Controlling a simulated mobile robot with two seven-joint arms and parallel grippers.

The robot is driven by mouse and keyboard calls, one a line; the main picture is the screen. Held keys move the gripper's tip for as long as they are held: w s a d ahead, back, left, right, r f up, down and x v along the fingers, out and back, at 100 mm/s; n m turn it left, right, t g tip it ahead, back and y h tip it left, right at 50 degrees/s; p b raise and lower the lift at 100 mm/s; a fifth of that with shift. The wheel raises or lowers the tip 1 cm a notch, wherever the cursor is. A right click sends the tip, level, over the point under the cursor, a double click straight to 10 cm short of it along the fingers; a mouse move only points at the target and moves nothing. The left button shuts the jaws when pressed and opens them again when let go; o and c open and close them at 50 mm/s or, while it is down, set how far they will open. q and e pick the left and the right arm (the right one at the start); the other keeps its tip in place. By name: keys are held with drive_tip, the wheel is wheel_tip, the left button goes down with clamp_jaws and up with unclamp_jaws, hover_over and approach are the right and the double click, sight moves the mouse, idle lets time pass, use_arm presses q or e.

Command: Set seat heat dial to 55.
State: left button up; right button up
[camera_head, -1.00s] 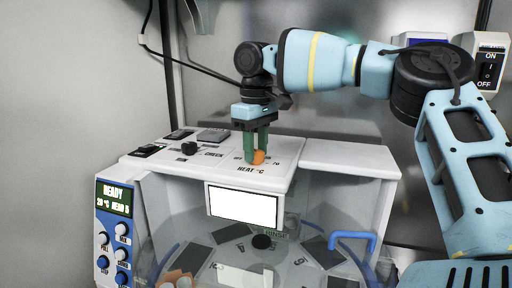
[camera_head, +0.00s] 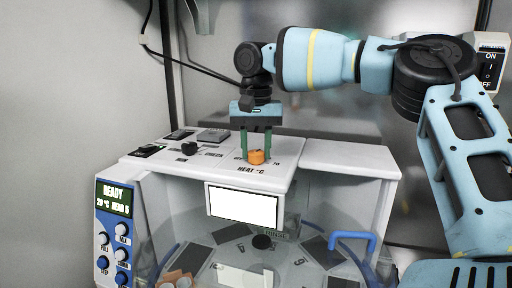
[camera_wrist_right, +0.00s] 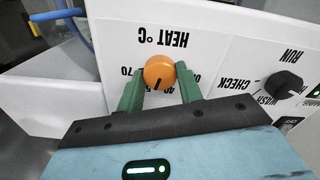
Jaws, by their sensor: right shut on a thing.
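The seat heat dial is an orange round knob (camera_head: 256,157) on the white top panel, above the print "HEAT °C". In the right wrist view the knob (camera_wrist_right: 159,70) shows a dark pointer line toward my gripper's palm. My right gripper (camera_head: 256,152) points down at the knob, one green finger on each side. In the right wrist view the gripper (camera_wrist_right: 160,78) is shut on the knob. The "70" mark shows beside one finger; the fingers partly hide other scale numbers, so the exact setting cannot be read. My left gripper is not in view.
A black selector knob (camera_head: 190,148) marked "CHECK" sits left of the dial; its "RUN" and "WASH" marks show in the wrist view. Below are a blank white label (camera_head: 243,206), a clear-covered drum and a blue handle (camera_head: 356,240). A control panel (camera_head: 114,235) reads "READY".

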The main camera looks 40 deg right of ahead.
sight(256, 152)
drive_tip(key=shift+r+m, duration=0.1)
drive_tip(key=shift+m, duration=0.8)
drive_tip(key=o, duration=1)
wheel_tip(256, 152, up, 8)
drive_tip(key=shift+f, duration=0.1)
drive_tip(key=shift+f, duration=0.1)
